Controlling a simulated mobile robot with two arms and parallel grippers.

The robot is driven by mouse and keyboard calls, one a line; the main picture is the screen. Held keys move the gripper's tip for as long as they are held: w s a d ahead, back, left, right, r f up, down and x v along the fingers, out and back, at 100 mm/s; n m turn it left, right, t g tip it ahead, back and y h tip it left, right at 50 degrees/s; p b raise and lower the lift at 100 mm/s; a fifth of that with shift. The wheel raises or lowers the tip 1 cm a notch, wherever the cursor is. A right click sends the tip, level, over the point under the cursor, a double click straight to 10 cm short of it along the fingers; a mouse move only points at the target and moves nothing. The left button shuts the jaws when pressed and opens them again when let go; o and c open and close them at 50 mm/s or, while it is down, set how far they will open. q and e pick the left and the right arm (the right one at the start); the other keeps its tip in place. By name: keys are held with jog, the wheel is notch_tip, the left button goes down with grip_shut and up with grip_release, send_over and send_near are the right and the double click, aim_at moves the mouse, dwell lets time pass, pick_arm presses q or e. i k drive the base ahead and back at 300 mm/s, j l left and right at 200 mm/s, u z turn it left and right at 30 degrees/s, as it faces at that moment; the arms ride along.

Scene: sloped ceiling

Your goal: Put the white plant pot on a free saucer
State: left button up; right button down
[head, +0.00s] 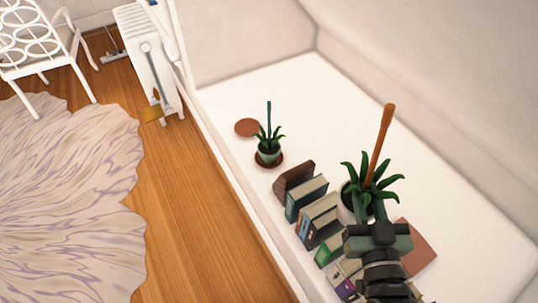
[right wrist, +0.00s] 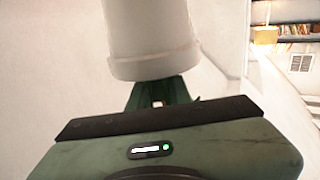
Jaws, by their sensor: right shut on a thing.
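The white plant pot (head: 346,206) holds a green plant with an orange-brown stick, at the right of the head view. My right gripper (head: 369,208) is shut on the pot and covers part of it. In the right wrist view the white pot (right wrist: 150,40) fills the top, with the green fingers (right wrist: 160,92) against it. A round terracotta saucer (head: 247,127) lies empty on the white surface at the far end. Another saucer (head: 283,160) has a small green pot (head: 268,155) with a plant and teal stick on it. My left gripper is not in view.
A row of books (head: 317,218) with a brown bookend (head: 294,177) stands between the held pot and the saucers. A flat reddish-brown piece (head: 420,245) lies partly hidden behind my right arm. The white ledge (head: 320,105) is clear toward the back wall.

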aim_at(248, 129)
jog(key=i+j+u, duration=0.1)
jog(key=i+j, duration=0.2)
jog(key=i+j+u, duration=0.1)
jog(key=i, duration=0.35)
jog(key=i+j, duration=0.35)
jog(key=i+j+u, duration=0.15)
jog(key=i, duration=0.3)
